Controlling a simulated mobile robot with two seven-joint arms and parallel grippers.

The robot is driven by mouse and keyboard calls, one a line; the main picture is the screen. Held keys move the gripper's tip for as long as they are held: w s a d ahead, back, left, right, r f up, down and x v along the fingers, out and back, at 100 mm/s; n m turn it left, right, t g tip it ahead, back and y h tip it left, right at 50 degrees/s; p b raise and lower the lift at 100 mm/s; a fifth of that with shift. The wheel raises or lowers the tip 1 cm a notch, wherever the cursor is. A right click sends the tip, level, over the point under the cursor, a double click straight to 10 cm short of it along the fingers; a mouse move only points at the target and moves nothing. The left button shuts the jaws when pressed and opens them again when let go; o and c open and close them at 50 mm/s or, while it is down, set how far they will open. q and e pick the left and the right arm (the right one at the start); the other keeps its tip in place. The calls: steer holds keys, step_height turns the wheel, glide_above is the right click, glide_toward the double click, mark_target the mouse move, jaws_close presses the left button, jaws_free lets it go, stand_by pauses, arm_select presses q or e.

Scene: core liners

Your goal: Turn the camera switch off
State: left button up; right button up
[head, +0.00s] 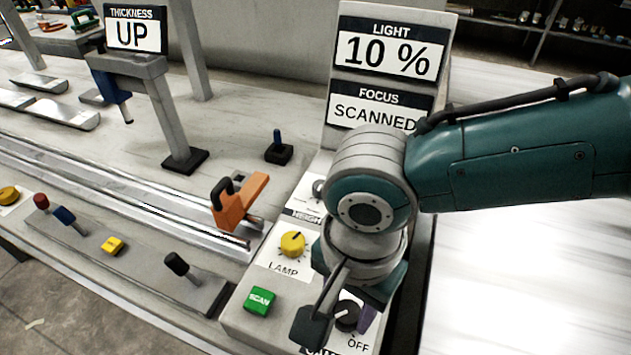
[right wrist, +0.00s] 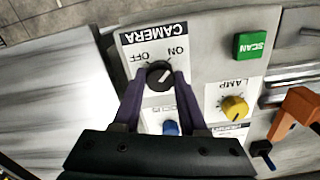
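The camera switch is a round black knob (right wrist: 159,74) on a white label reading CAMERA, ON and OFF, upside down in the right wrist view. It also shows low in the head view (head: 347,315), with OFF at its lower right and the rest of its label partly covered. My right gripper (right wrist: 160,77) has its purple fingers on either side of the knob, tips close to it. I cannot tell whether they press on it. The knob's pointer is too unclear to read. My left gripper is in neither view.
Beside the switch are a green SCAN button (head: 260,301), a yellow LAMP knob (head: 293,244) and a blue knob (right wrist: 171,128). An orange clamp-like part (head: 238,202) stands by the rails. Signs read LIGHT 10 % (head: 391,54), FOCUS SCANNED (head: 378,110) and THICKNESS UP (head: 135,30).

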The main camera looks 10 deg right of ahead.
jaws_close()
